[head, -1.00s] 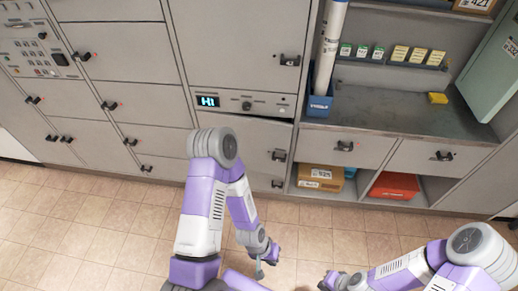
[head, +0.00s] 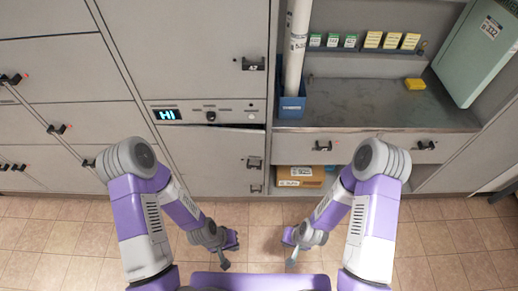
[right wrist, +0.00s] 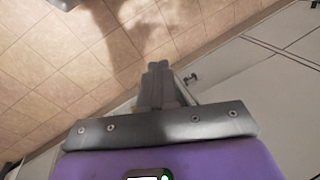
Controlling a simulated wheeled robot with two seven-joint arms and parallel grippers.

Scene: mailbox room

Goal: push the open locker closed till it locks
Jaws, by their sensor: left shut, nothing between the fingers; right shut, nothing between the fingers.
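The locker door (head: 205,158) under the display panel stands slightly ajar, with a dark gap along its top edge at the right. Its black handle (head: 254,163) is near its right edge. My left gripper (head: 225,262) is shut and empty, low over the floor in front of the lockers and apart from the door. My right gripper (head: 291,261) is shut and empty, to the right of the left one and also apart from the door. In the right wrist view its closed fingers (right wrist: 160,75) point toward the floor and a locker front.
A display panel (head: 205,113) reading "HI" is above the door. To the right are a counter (head: 365,105), a blue bin (head: 290,107) with a white tube, and a cardboard box (head: 300,174) on a low shelf. The tiled floor (head: 260,220) ahead is clear.

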